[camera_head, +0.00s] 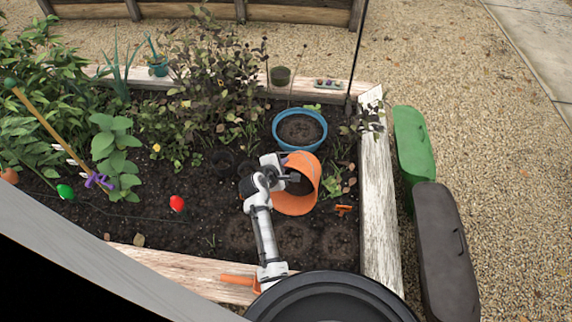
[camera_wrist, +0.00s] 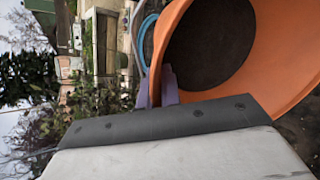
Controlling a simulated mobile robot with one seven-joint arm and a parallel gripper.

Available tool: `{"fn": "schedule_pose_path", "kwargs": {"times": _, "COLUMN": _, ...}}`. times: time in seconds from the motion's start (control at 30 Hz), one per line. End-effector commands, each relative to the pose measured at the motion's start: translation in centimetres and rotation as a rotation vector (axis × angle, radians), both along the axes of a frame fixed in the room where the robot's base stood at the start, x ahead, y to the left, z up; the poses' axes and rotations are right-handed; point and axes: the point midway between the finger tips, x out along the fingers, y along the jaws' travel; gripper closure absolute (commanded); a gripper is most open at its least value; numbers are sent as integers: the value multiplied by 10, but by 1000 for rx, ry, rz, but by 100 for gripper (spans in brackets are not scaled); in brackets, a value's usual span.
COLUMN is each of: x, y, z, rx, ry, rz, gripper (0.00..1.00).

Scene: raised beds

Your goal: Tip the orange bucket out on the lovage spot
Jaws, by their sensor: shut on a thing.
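The orange bucket (camera_head: 311,172) is held tilted over the dark soil near the bed's right end. My gripper (camera_head: 290,178) is shut on its rim. In the wrist view, the purple fingertips (camera_wrist: 162,92) pinch the wall of the bucket (camera_wrist: 262,78). Its dark inside shows there; I cannot tell whether that is soil or the bare bottom. Several round darker patches, including one (camera_head: 293,240), lie in the soil in front of the bucket. No readable name marks the lovage spot. A small orange marker (camera_head: 343,210) stands right of the bucket.
A blue bowl of soil (camera_head: 300,116) sits just behind the bucket. A wooden plank (camera_head: 380,215) edges the bed at right, with green (camera_head: 413,145) and dark (camera_head: 445,245) cases outside it. Leafy plants fill the left and back. An orange-handled tool (camera_head: 238,282) lies on the front plank.

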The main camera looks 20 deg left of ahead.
Motion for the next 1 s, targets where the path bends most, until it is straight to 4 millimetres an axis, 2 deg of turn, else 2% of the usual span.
{"fn": "schedule_pose_path", "kwargs": {"times": 0.03, "x": -3, "y": 1, "z": -6, "rx": 0, "ry": -19, "rz": 4, "gripper": 100}}
{"fn": "schedule_pose_path", "kwargs": {"times": 0.3, "x": -14, "y": 0, "z": -6, "rx": 6, "ry": -118, "rz": 2, "gripper": 100}}
{"fn": "schedule_pose_path", "kwargs": {"times": 1.0, "x": -52, "y": -2, "z": -32, "rx": 14, "ry": -353, "rz": 1, "gripper": 100}}
